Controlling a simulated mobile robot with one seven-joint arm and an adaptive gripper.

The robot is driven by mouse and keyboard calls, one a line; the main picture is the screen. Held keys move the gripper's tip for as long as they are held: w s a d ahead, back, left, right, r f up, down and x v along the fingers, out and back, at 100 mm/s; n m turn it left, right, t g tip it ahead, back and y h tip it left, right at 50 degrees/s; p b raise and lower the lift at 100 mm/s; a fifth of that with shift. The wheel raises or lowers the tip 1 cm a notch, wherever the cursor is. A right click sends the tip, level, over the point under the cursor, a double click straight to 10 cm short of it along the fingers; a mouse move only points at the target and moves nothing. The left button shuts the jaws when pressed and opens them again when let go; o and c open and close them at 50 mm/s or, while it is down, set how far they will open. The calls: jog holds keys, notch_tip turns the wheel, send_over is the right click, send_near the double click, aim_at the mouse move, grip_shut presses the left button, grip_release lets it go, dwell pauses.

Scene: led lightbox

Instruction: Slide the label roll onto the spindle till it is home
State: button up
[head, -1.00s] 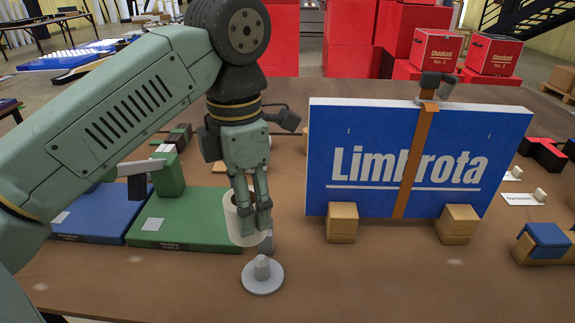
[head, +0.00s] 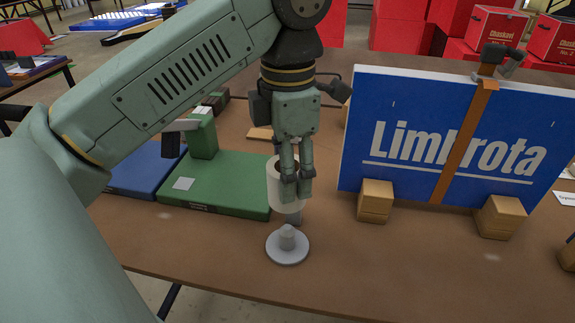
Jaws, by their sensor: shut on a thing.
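The white label roll (head: 273,186) is held upright in my gripper (head: 291,200), whose fingers are shut on its wall. The roll hangs above the table, over and slightly behind the spindle as seen here. The spindle (head: 287,238) is a short grey peg on a round grey base (head: 287,253) that stands on the brown table. The peg's top is bare, and the roll and the peg look apart. A fingertip reaches below the roll and hides part of the space between them. The roll's lower opening is not visible.
A green case (head: 228,190) lies to the left, with a blue case (head: 148,170) beyond it. A blue "Limbrota" panel (head: 400,180) stands on wooden blocks (head: 375,201) to the right.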

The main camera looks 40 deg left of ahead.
jog(key=b, duration=0.4)
send_over(288, 227)
jog(key=shift+f, duration=3)
jog(key=shift+f+b, duration=3.15)
jog(key=shift+f, duration=0.15)
jog(key=o, duration=1.4)
jog(key=shift+r+p, duration=3.4)
jog(key=shift+r, duration=0.7)
jog(key=shift+s+f, duration=0.1)
